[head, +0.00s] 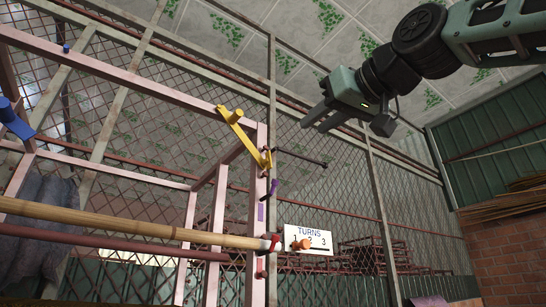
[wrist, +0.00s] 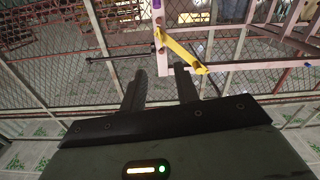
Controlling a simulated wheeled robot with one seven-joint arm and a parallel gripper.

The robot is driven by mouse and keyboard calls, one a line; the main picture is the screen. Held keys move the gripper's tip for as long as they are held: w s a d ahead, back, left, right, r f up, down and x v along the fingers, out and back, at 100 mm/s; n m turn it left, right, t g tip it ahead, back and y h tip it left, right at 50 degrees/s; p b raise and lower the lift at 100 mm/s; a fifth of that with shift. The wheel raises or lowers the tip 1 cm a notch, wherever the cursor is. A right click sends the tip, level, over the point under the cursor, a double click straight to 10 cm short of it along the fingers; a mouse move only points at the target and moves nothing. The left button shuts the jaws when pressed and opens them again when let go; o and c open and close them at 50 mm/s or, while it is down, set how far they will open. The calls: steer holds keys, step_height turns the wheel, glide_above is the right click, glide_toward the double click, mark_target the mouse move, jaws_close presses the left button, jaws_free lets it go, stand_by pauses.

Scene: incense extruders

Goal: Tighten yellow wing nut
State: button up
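A yellow piece (head: 245,139), which I take for the yellow wing nut, is on the pink frame's upright. It is a slanted flat bar with a rounded knob at its upper left end and a short lobed end at the lower right. In the wrist view the yellow piece (wrist: 180,50) lies beyond my fingertips, slightly right. My gripper (head: 322,118) is up and to the right of it, apart from it. In the wrist view my gripper (wrist: 160,72) has its two fingers spread with nothing between them. How tight the nut sits cannot be seen.
The pink frame (head: 120,81) carries a dark rod (head: 301,157), a purple handle (head: 271,190) and a bamboo pole (head: 130,225). A white "TURNS" sign (head: 309,238) has an orange knob (head: 301,244). Wire mesh stands behind; air around my gripper looks clear.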

mark_target(271, 157)
steer(key=p+x, duration=0.5)
steer(key=x, duration=1)
steer(key=shift+w+a+p, duration=0.2)
steer(key=shift+a+p, duration=0.1)
steer(key=shift+p, duration=0.05)
jaws_close()
